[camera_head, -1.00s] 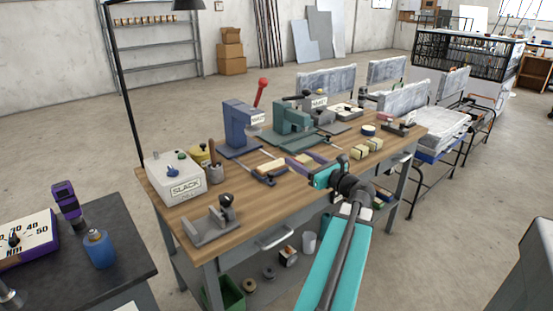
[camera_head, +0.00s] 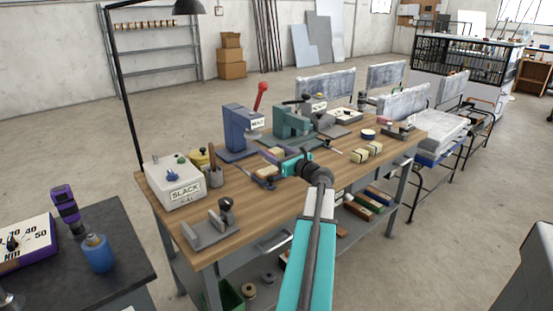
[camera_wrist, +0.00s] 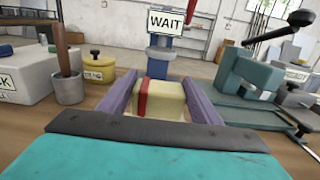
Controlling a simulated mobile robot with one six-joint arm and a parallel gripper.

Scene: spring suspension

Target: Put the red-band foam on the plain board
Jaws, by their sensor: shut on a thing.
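The red-band foam (camera_wrist: 165,98) is a cream block with a red strip near its left side, and it sits between the purple fingers of my gripper (camera_wrist: 162,100). In the head view, the foam (camera_head: 270,173) and my gripper (camera_head: 268,174) are over the middle of the wooden bench, in front of the blue press. My gripper is shut on the foam. A dark-edged fitting (camera_head: 258,184) lies just under and left of the fingers; it may hold the plain board. The fingers hide most of it, and I cannot tell whether the foam touches it.
The blue press (camera_head: 238,132) with a WAIT sign (camera_wrist: 166,22) stands behind the gripper. A green press (camera_head: 291,122) is to its right. Two banded foam blocks (camera_head: 368,152) lie farther right. The SLACK box (camera_head: 175,181) and grey bracket (camera_head: 209,230) are left.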

